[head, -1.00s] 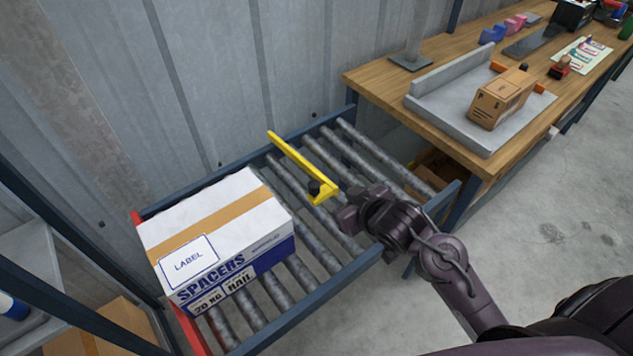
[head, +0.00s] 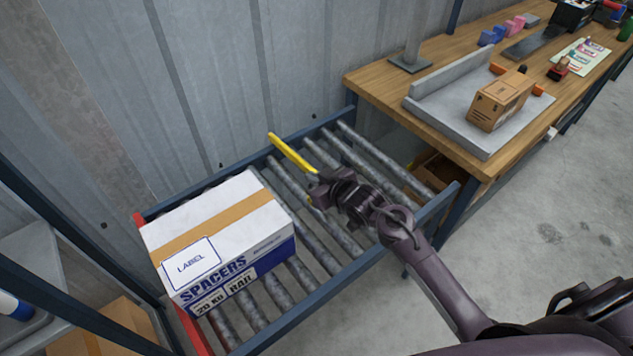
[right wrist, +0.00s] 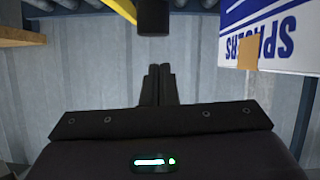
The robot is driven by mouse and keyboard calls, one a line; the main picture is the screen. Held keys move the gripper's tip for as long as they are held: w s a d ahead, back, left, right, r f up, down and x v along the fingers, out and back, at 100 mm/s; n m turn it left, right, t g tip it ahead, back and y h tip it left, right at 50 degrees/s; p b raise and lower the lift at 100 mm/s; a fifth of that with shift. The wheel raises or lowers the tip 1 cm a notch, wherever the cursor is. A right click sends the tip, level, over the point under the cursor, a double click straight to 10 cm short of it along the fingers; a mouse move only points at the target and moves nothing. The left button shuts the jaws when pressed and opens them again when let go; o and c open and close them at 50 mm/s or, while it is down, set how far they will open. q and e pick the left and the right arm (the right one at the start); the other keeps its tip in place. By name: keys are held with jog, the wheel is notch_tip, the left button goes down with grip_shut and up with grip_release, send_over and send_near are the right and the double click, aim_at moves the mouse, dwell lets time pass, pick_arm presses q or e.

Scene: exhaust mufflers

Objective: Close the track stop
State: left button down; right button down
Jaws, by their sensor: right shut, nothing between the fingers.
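The track stop is a yellow bar (head: 291,152) over the roller track (head: 330,262), its far end near the wall-side rail. My right gripper (head: 318,190) is shut and empty, at the near end of the bar, and hides most of that end. In the right wrist view the shut fingers (right wrist: 160,84) point toward a dark knob (right wrist: 153,18) close in front of them, with a piece of yellow bar (right wrist: 122,8) beside it. Whether the fingers touch the knob I cannot tell. My left gripper is not in view.
A white and blue SPACERS box (head: 222,235) lies on the rollers left of the bar. A red end piece (head: 190,330) closes the track's left end. A wooden bench (head: 380,88) with a small carton (head: 501,100) stands at the right.

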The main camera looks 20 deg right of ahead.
jog(key=shift+s+d+f, duration=0.15)
jog(key=shift+f, duration=0.4)
jog(key=shift+s+d+f, duration=0.1)
jog(key=shift+s+f, duration=0.05)
jog(key=shift+f, duration=0.35)
